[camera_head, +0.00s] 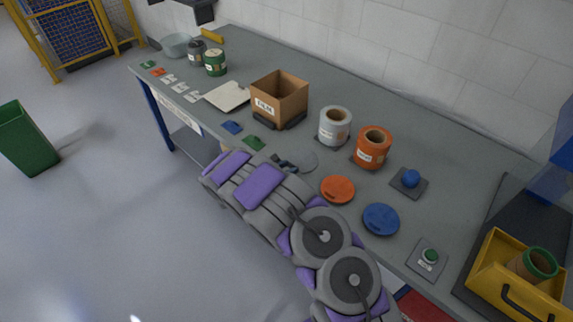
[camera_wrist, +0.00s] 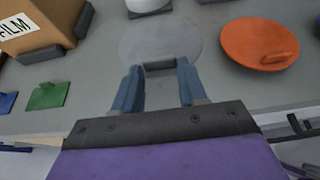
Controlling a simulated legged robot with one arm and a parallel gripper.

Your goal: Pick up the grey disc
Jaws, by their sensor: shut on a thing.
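The grey disc (camera_head: 306,159) lies flat at or just above the table's near edge, partly hidden by my gripper (camera_head: 287,163) in the head view. In the wrist view the disc (camera_wrist: 160,40) is straight ahead of my gripper (camera_wrist: 159,68). The two blue-grey fingers are shut on the disc's dark raised grip, with one finger on either side. I cannot tell whether the disc touches the table.
An orange disc (camera_head: 338,189) and a blue disc (camera_head: 381,219) lie to the right. A green tag (camera_head: 254,143) lies left. The grey table (camera_head: 230,58) is bare behind the box.

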